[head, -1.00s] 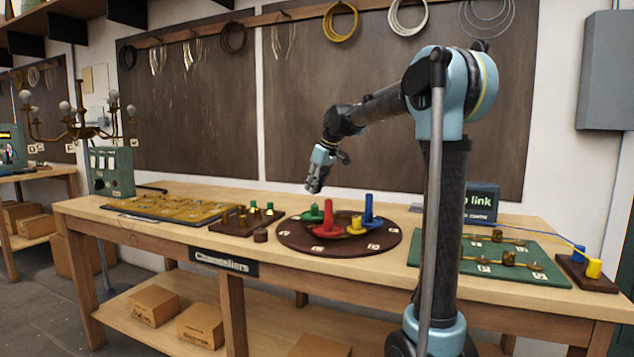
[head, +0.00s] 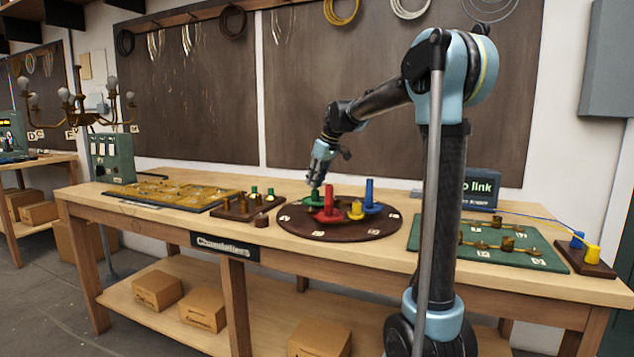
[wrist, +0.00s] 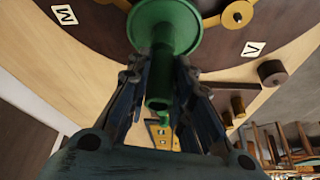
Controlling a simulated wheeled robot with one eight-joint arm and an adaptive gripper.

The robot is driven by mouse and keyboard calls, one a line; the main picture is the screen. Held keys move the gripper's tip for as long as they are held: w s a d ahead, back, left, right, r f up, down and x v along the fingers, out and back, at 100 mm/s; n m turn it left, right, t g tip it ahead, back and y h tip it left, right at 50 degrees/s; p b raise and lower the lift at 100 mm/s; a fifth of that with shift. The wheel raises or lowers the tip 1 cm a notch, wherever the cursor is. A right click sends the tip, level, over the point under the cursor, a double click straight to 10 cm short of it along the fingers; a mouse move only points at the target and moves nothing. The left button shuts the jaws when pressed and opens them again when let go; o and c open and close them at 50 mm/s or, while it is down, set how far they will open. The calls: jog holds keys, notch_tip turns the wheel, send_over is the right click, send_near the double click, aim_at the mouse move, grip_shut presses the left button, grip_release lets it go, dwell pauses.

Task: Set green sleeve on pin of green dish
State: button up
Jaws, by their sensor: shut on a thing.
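The green dish (head: 308,199) lies on the left part of the dark round turntable (head: 340,230). In the wrist view the green dish (wrist: 196,40) is a wide green disc at the top. My gripper (head: 316,184) points down just above the dish in the head view. In the wrist view my gripper (wrist: 163,88) is shut on the green sleeve (wrist: 160,85), a narrow green tube in line with the dish's centre. The pin is hidden behind the sleeve. I cannot tell whether the sleeve is around it or just above it.
On the turntable stand a red dish with a tall red post (head: 328,205), a blue post (head: 369,194) and a yellow piece (head: 356,210). A brown rack (head: 232,212) with brass and green pieces is to the left. A green board (head: 480,243) is to the right.

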jog(key=shift+f, duration=0.45)
jog(key=o, duration=1)
jog(key=shift+c, duration=0.2)
jog(key=v, duration=1.2)
jog(key=shift+f, duration=0.15)
